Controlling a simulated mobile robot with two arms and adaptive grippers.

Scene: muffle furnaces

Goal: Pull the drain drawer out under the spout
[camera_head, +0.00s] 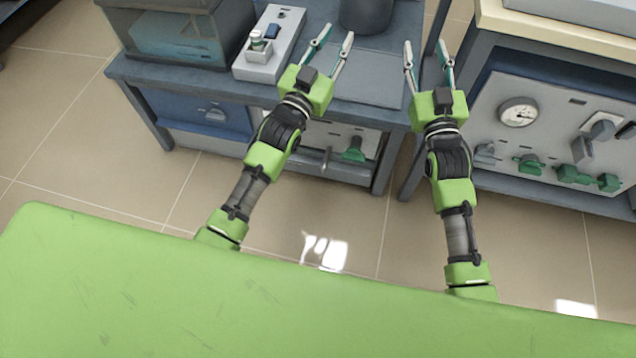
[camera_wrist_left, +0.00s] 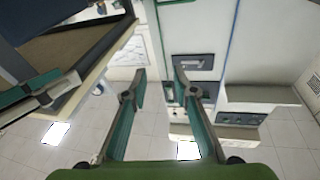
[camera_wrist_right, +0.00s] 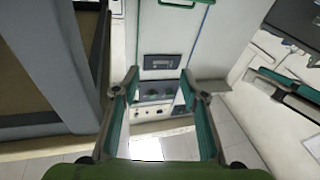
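A blue drawer front (camera_head: 190,112) with a grey handle (camera_head: 213,115) is set in the left part of the near bench, below its top. To its right, a pale panel under the same bench carries a green valve or spout fitting (camera_head: 353,150); which part is the spout I cannot tell. The drawer appears shut. My left gripper (camera_head: 333,36) is open and empty above the bench top; it also shows in the left wrist view (camera_wrist_left: 160,73). My right gripper (camera_head: 427,48) is open and empty beside the bench's right edge, also in the right wrist view (camera_wrist_right: 159,74).
A glass tank (camera_head: 180,38), a grey box with a small jar (camera_head: 268,45) and a dark round vessel (camera_head: 366,12) stand on the bench. A second bench with a gauge (camera_head: 519,113) and green valves is at the right. Tiled floor is clear in front.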

